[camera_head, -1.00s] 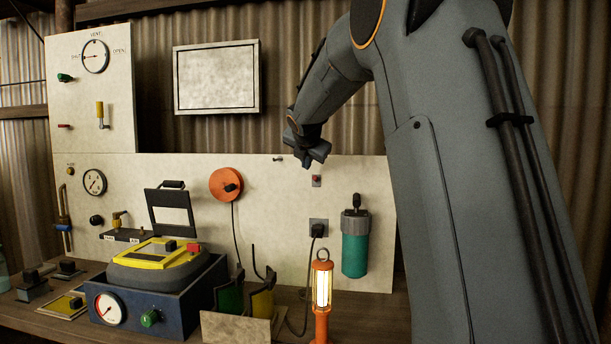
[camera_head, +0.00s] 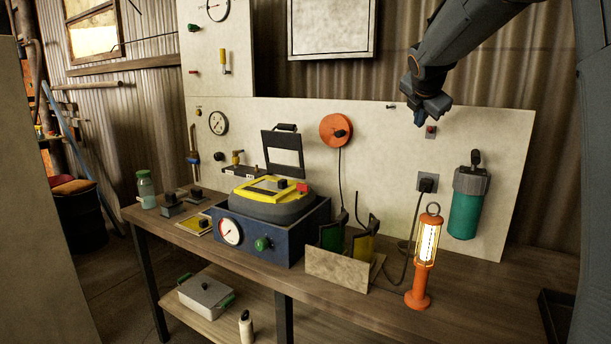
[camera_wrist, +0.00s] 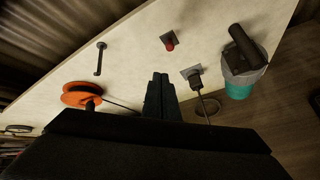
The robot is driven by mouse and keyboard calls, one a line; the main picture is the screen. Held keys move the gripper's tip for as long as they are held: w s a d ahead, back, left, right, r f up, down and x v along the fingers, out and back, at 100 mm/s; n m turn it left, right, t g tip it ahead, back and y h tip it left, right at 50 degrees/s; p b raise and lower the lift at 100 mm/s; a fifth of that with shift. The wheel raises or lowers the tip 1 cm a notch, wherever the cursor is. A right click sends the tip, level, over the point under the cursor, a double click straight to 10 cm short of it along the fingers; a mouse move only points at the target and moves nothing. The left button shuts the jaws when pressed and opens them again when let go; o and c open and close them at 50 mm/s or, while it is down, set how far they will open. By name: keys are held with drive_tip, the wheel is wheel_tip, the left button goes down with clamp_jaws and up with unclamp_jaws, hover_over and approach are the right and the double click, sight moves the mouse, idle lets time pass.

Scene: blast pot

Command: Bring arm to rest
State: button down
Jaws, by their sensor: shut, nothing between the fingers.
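My gripper (camera_head: 421,116) hangs at the end of my arm at the upper right of the head view. It is in front of the pale back panel (camera_head: 385,150), close to a small red button (camera_head: 431,131). In the wrist view my gripper (camera_wrist: 160,78) has its two dark fingers together, with nothing between them. The red button also shows in the wrist view (camera_wrist: 169,42), above and right of the fingertips. My gripper touches nothing that I can see.
The workbench (camera_head: 360,306) holds a blue box (camera_head: 275,243) with a yellow-rimmed lid, a lit orange lamp (camera_head: 425,255) and an upright plate (camera_head: 335,271). A green canister (camera_head: 465,213) and an orange reel (camera_head: 336,130) are on the panel. Open floor lies at the left.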

drive_tip(key=s+a+f+m+g+y, duration=0.1)
drive_tip(key=s+a+f+m+g, duration=0.1)
drive_tip(key=s+a+f+m, duration=0.7)
drive_tip(key=s+a+f+m+g+y, duration=0.25)
drive_tip(key=s+f, duration=0.45)
drive_tip(key=f, duration=0.6)
drive_tip(key=s+a+f+m+g, duration=0.2)
drive_tip(key=s+f+m, duration=0.3)
drive_tip(key=s, duration=0.7)
drive_tip(key=s+a+f+m+g, duration=0.2)
drive_tip(key=s+a+f+m, duration=0.3)
drive_tip(key=s+f, duration=0.3)
drive_tip(key=s+m, duration=0.1)
drive_tip(key=s, duration=0.3)
drive_tip(key=shift+f+y, duration=0.3)
drive_tip(key=shift+y, duration=0.05)
drive_tip(key=shift+m+g, duration=0.25)
